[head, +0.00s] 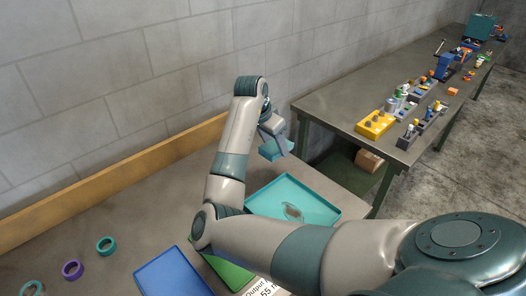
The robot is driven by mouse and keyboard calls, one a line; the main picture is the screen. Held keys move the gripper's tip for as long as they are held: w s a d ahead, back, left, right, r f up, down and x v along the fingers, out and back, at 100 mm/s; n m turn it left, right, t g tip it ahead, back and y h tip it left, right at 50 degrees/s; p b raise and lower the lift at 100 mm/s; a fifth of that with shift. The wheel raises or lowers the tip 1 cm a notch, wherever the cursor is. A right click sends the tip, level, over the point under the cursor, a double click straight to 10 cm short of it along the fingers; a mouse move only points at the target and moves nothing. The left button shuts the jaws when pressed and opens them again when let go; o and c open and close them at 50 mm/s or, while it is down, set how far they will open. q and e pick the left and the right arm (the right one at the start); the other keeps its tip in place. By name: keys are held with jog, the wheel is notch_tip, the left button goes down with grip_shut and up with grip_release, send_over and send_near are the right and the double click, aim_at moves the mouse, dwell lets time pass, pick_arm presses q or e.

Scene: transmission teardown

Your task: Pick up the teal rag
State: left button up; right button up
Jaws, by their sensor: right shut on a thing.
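The teal rag (272,154) is a small flat teal piece in the head view, held up beyond the teal tray. My right gripper (277,138) is shut on it, and the rag shows below the jaws. Part of the rag is hidden behind the gripper. My left gripper is not in view.
A teal tray (322,207) holds a small grey-brown item. A blue tray (172,277) and a partly hidden green tray (229,271) lie nearer. Several rings, including a purple ring (72,270), sit at left. A second bench (345,108) with parts stands at right, beside the wall.

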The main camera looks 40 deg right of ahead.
jog(key=shift+s+d+r, duration=0.2)
jog(key=shift+s, duration=0.05)
jog(key=o, duration=0.5)
jog(key=c, duration=0.4)
